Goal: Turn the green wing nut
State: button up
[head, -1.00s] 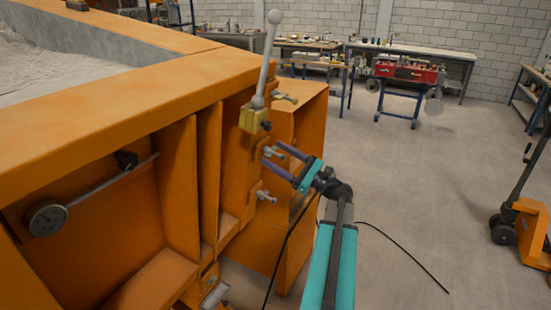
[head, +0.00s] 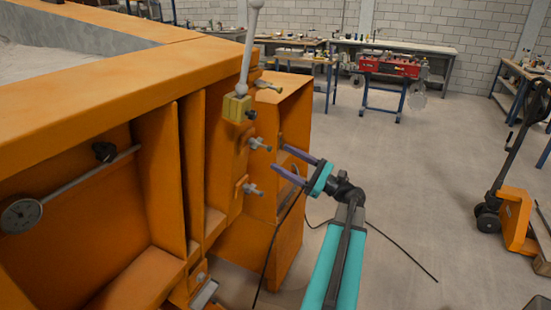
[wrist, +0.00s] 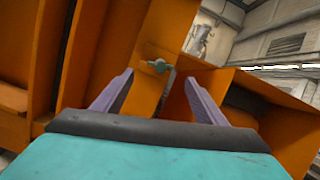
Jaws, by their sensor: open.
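Three small grey wing nuts with greenish tips show on the orange frame's end in the head view: an upper one (head: 268,86), a middle one (head: 258,144) and a lower one (head: 252,188). I cannot tell from colour which is the green one. My gripper (head: 281,158) is open and empty, its two purple fingers apart, to the right of the middle and lower nuts and touching neither. In the wrist view, one wing nut with a green tip (wrist: 159,65) shows ahead, between and beyond the fingers (wrist: 157,92).
A grey lever (head: 247,50) rises from a yellow block (head: 237,108) above the nuts. An orange box-like frame part (head: 290,110) stands behind my gripper. A black cable (head: 400,252) lies on open floor. A pallet truck (head: 515,215) stands at right.

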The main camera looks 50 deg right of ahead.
jog(key=b+v, duration=0.1)
jog(key=v, duration=0.4)
dwell(0.6)
